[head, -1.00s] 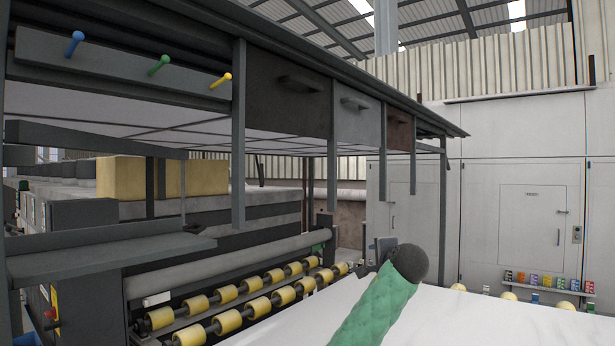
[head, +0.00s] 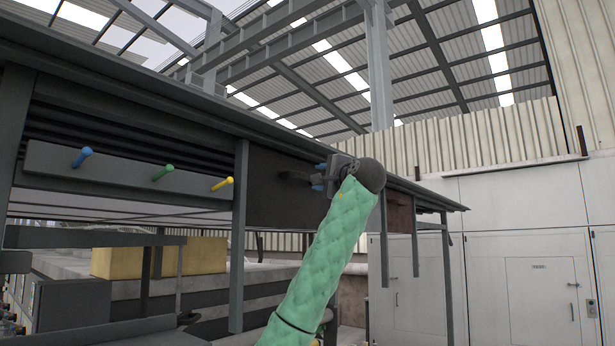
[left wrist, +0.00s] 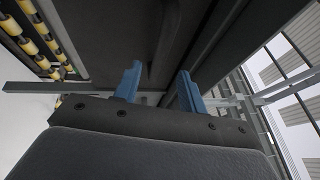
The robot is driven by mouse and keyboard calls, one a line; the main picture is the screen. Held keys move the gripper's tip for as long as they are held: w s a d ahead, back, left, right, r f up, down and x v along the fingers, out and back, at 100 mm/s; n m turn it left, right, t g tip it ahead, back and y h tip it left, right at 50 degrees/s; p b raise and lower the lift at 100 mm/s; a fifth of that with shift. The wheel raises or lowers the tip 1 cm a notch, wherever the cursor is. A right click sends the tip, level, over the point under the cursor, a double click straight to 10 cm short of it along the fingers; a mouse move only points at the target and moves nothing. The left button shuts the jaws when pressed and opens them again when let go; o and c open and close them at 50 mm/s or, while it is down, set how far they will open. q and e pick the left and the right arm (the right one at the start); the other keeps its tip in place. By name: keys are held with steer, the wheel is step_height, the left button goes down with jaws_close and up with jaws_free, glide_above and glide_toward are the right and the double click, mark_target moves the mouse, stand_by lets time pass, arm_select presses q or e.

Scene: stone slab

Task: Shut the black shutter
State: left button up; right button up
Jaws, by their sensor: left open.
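The black shutter (head: 268,190) is a dark panel under the long dark top rail in the head view, with a dark handle (head: 293,177) on its face. My left gripper (head: 318,178), on the green-sleeved arm, is at the right end of that handle. In the left wrist view its two blue fingers (left wrist: 158,88) are apart, with a dark bar (left wrist: 165,45), seemingly the handle, running between them. I cannot tell whether they touch it. The arm hides part of the shutter's right side. My right gripper is not in view.
A brown panel (head: 400,212) hangs right of my arm; my arm mostly hides the grey one. A grey post (head: 239,235) stands left of the black shutter. Blue (head: 82,157), green (head: 163,172) and yellow (head: 222,183) pegs stick out from a board at left.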

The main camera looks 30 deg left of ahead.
mark_target(308, 178)
arm_select(q)
steer(key=p+x, duration=0.4)
steer(key=x, duration=0.3)
steer(key=shift+w+r+p, duration=0.1)
steer(key=shift+r+p, duration=0.05)
steer(key=shift+p, duration=0.25)
steer(key=shift+w+a, duration=0.15)
steer(key=shift+a, duration=0.2)
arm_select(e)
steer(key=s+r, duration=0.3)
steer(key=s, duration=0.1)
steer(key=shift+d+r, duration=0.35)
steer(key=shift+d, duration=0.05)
arm_select(q)
jaws_close()
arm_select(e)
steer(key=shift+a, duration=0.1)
